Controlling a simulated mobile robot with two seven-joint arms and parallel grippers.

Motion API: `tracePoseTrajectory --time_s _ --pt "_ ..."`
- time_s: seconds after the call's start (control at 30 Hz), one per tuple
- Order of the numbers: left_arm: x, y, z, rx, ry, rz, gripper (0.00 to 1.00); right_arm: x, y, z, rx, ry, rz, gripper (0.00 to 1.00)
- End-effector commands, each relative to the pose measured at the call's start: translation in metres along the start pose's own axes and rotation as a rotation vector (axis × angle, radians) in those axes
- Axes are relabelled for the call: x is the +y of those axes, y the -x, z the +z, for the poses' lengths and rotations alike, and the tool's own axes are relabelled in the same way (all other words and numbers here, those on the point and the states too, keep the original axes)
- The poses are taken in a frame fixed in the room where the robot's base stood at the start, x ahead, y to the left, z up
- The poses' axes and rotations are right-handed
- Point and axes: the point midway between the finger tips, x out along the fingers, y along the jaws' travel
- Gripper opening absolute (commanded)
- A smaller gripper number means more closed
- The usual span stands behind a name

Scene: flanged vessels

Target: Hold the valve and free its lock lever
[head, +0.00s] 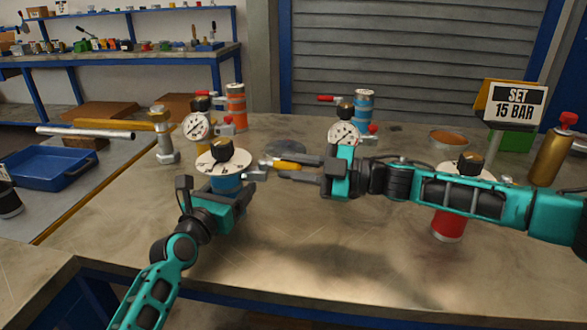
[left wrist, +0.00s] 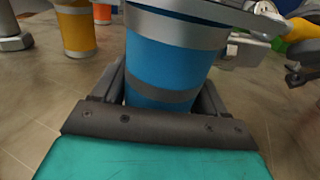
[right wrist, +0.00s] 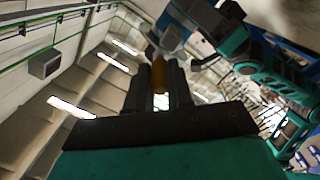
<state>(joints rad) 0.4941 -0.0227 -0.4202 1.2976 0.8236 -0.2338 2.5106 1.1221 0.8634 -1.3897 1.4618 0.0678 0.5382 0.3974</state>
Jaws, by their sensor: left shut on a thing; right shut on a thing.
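The valve is a blue cylinder (head: 229,184) with a white round flange and a black knob on top (head: 224,150). My left gripper (head: 222,190) is shut around the blue body, which stands upright; the left wrist view shows the body (left wrist: 165,62) between its fingers. A yellow lock lever (head: 287,166) sticks out to the right of the valve. My right gripper (head: 295,171) reaches in from the right and is shut on the lever. The right wrist view shows the lever (right wrist: 159,76) between the fingers. The lever's joint at the valve is partly hidden.
A red vessel (head: 448,224) stands under my right arm. A sign (head: 514,102) reads "SET 15 BAR". A blue tray (head: 55,167) lies at left. The bench front is clear.

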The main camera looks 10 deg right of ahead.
Motion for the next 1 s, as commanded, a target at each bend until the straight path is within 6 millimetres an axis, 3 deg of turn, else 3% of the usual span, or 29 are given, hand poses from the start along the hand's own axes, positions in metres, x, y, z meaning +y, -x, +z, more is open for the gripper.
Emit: tracePoseTrajectory --time_s 0.47,0.5,0.7,0.77,1.0 --pt "-0.0039 -0.0005 0.0002 0.0 0.001 -0.007 0.1 0.0012 0.0002 0.001 0.008 -0.001 -0.011 0.0" --pt "-0.0039 -0.0005 0.0002 0.0 0.001 -0.007 0.1 0.0012 0.0002 0.0011 0.007 -0.001 -0.011 0.22" --pt "-0.0028 -0.0003 0.0001 0.0 0.001 -0.005 0.1 0.001 0.0002 0.0008 0.008 -0.001 -0.012 0.41" --pt "-0.0024 -0.0003 0.0002 0.0 0.001 -0.004 0.1 0.0008 0.0002 0.0008 0.009 -0.001 -0.012 0.47" --pt "-0.0009 -0.0001 0.0001 0.0 0.0 -0.001 0.1 0.0011 0.0003 0.0002 0.009 0.0 -0.012 0.47"
